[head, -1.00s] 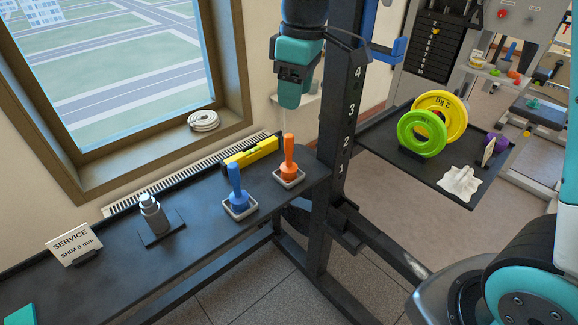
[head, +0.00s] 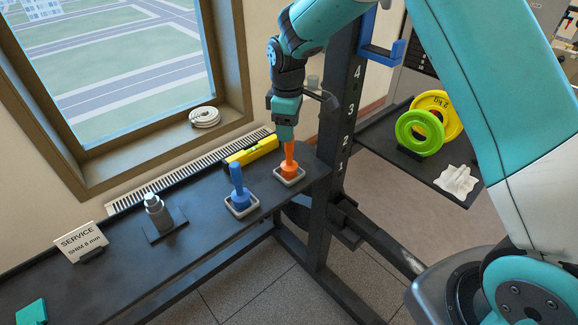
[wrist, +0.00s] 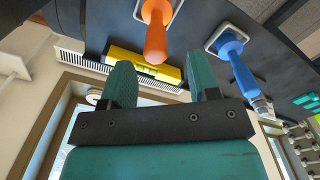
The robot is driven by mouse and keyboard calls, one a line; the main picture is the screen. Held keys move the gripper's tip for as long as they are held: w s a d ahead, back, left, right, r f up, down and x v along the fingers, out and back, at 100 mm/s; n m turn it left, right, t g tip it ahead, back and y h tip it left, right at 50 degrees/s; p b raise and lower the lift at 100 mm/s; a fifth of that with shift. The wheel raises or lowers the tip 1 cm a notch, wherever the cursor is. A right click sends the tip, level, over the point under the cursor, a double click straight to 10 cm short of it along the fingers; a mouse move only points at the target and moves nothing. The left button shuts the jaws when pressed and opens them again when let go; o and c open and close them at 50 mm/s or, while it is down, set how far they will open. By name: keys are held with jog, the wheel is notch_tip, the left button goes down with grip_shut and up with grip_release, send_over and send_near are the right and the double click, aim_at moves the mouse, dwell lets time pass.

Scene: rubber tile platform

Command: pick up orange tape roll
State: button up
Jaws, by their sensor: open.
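I see no orange tape roll in these views. The orange thing in view is an upright orange handled tool (head: 290,165) standing in a small square grey tray on the dark bench. In the wrist view its rounded handle end (wrist: 155,42) lies just beyond my fingertips, in line with the gap between them. My gripper (head: 284,138) is directly above it, pointing down, with nothing held. In the wrist view my gripper (wrist: 164,80) shows two teal fingers apart.
A blue handled tool (head: 239,187) in its own tray stands just left. A yellow level (head: 251,150) lies behind. A grey bottle (head: 157,212) and a service sign (head: 80,242) are further left. A black post (head: 338,150) rises at right.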

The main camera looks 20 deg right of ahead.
aim_at(289, 156)
jog(key=shift+w+d+f+p, duration=0.1)
jog(key=shift+f+p, duration=0.3)
jog(key=shift+f, duration=1.05)
jog(key=shift+w+d+f+p, duration=0.1)
jog(key=shift+f+p, duration=0.3)
jog(key=shift+f, duration=1.05)
grip_shut()
